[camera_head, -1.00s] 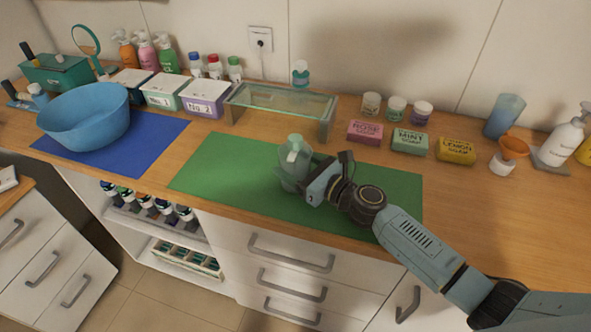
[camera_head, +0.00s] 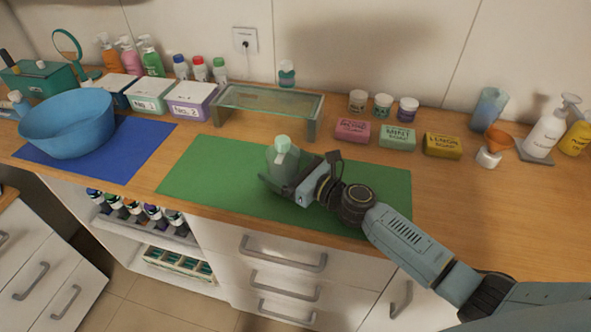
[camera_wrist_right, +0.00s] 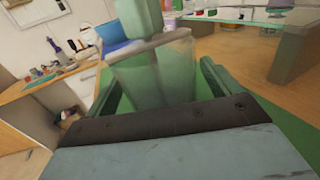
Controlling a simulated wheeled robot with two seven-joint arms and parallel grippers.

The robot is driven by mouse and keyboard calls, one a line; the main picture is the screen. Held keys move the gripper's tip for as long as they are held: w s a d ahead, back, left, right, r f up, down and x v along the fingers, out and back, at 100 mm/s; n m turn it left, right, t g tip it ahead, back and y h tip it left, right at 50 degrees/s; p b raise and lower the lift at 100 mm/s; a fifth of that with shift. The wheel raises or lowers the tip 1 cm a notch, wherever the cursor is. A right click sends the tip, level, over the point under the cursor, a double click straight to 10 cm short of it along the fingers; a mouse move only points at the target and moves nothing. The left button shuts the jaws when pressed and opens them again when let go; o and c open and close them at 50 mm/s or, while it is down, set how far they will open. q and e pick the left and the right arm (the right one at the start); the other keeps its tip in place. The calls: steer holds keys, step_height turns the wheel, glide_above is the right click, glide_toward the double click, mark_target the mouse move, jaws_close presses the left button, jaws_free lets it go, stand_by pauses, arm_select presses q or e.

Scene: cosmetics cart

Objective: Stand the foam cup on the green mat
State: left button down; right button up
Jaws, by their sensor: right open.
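The foam cup (camera_head: 283,163) is a translucent, greenish cup with a mint-green piece sticking up from its top. It looks upright on the green mat (camera_head: 215,180), near the mat's middle. My right gripper (camera_head: 290,172) is low over the mat with its open jaws at the cup. In the right wrist view the cup (camera_wrist_right: 155,75) stands between the two green fingers (camera_wrist_right: 158,85), with gaps visible beside it. The cup's base is hidden by my gripper in both views. My left gripper is not in view.
A glass shelf (camera_head: 268,100) stands behind the mat. Soap boxes (camera_head: 397,137) and small jars (camera_head: 383,105) are at the back right. A blue bowl (camera_head: 68,122) sits on a blue mat (camera_head: 150,145) to the left. The mat's left part is clear.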

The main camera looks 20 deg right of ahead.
steer(key=v, duration=1.2)
steer(key=shift+r+b, duration=0.1)
steer(key=shift+b, duration=0.3)
